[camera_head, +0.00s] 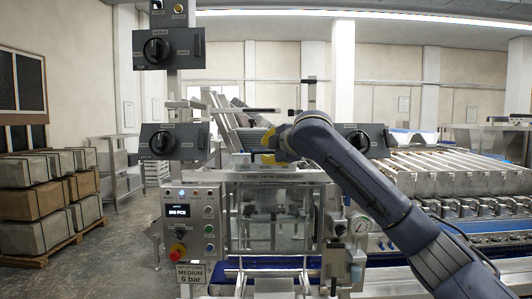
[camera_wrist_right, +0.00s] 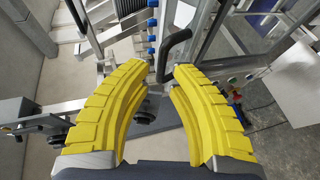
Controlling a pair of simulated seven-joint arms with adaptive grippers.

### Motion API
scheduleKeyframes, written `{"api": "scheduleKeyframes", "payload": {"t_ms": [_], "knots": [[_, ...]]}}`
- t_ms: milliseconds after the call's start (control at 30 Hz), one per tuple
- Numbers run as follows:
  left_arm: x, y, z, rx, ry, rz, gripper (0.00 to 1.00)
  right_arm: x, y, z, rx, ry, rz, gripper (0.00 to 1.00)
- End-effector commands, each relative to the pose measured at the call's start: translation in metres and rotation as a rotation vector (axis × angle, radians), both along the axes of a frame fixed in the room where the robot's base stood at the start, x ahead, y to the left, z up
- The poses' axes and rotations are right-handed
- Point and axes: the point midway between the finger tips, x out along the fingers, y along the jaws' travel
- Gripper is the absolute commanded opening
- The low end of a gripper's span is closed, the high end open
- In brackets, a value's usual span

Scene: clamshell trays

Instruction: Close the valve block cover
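My right gripper (camera_head: 262,148) is above the front of the machine in the head view, its arm coming in from the lower right. In the right wrist view its yellow fingers (camera_wrist_right: 160,78) are apart with nothing between them. A bent black handle (camera_wrist_right: 174,50) stands just beyond the fingertips, apart from them as far as I can tell. A column of blue-capped fittings (camera_wrist_right: 151,38), which looks like the valve block, is just left of that handle. I cannot tell which panel is the cover or whether it is open. My left gripper is not in view.
A clear-fronted enclosure (camera_head: 275,215) is below the right gripper. A control box (camera_head: 191,222) with a red knob is left of it. Grey switch boxes (camera_head: 174,141) stand on the post. Stacked crates (camera_head: 40,202) stand far left.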

Motion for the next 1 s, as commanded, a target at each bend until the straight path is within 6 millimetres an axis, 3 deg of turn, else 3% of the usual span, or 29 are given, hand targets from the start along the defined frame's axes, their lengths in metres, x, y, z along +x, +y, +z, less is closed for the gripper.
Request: {"api": "scheduleKeyframes", "payload": {"t_ms": [300, 700, 733, 933, 1000], "knots": [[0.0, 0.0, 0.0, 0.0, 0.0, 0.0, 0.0, 0.022, 0.009, -0.006, 0.0, 0.0, 0.0, 0.2], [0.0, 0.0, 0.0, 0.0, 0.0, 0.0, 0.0, 0.025, 0.011, -0.007, 0.0, -0.001, 0.0, 0.2], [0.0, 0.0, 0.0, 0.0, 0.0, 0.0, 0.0, 0.025, 0.011, -0.007, 0.0, -0.001, 0.0, 0.23], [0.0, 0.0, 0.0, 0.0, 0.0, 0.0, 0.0, 0.025, 0.01, -0.007, 0.0, -0.001, 0.0, 0.0], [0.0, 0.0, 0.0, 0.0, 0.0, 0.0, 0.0, 0.025, 0.01, -0.007, 0.0, -0.001, 0.0, 0.0]]}}
